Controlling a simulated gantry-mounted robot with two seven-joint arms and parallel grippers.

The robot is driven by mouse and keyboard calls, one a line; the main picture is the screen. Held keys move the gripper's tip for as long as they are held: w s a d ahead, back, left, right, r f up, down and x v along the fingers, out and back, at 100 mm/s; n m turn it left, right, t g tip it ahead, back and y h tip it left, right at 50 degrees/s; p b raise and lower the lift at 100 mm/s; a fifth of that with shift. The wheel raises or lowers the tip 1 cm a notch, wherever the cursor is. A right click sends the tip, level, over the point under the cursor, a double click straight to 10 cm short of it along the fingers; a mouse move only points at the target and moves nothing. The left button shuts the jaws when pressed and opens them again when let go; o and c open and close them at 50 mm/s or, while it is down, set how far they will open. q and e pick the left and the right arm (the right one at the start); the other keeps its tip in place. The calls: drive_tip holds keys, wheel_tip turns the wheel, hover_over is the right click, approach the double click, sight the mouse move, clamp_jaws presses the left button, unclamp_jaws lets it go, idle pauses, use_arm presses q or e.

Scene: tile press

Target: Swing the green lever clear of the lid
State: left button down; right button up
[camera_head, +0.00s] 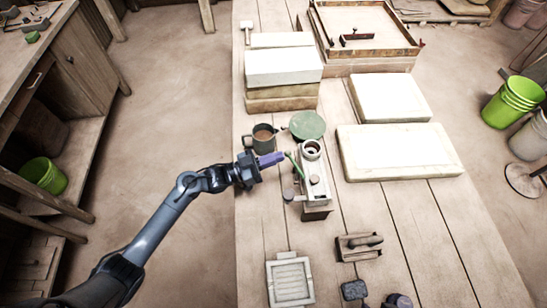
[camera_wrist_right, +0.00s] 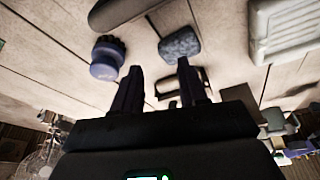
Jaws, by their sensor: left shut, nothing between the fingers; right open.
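The tile press (camera_head: 317,182) stands near the middle of the table, a pale narrow body with a round metal ring at its far end. The thin green lever (camera_head: 294,165) slants along its left side. My left gripper (camera_head: 279,158) is shut and empty, its purplish fingertips just left of the lever's upper end; I cannot tell whether they touch. A round green disc (camera_head: 307,125) lies beyond the press; I cannot tell whether it is the lid. My right gripper (camera_wrist_right: 157,75) is open and empty in the right wrist view, and is outside the head view.
A mug (camera_head: 263,137) stands close beyond my left gripper. Stacked blocks (camera_head: 284,68) and pale slabs (camera_head: 400,150) lie farther back and right. A ribbed mould (camera_head: 290,281), a grey-blue block (camera_head: 354,290) and a purple knobbed object (camera_wrist_right: 107,57) are at the near side.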

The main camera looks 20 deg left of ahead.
wheel_tip(320, 180, down, 5)
drive_tip(key=b, duration=0.4)
drive_tip(key=shift+r+b, duration=0.1)
drive_tip(key=shift+b, duration=0.2)
drive_tip(key=shift+f+b, duration=0.3)
drive_tip(key=shift+r, duration=0.15)
use_arm(q)
drive_tip(key=w+m+g+h, duration=0.1)
drive_tip(key=w+d+m+g+h, duration=0.1)
drive_tip(key=w+g, duration=0.1)
drive_tip(key=shift+g, duration=0.3)
use_arm(e)
drive_tip(key=shift+r, duration=0.1)
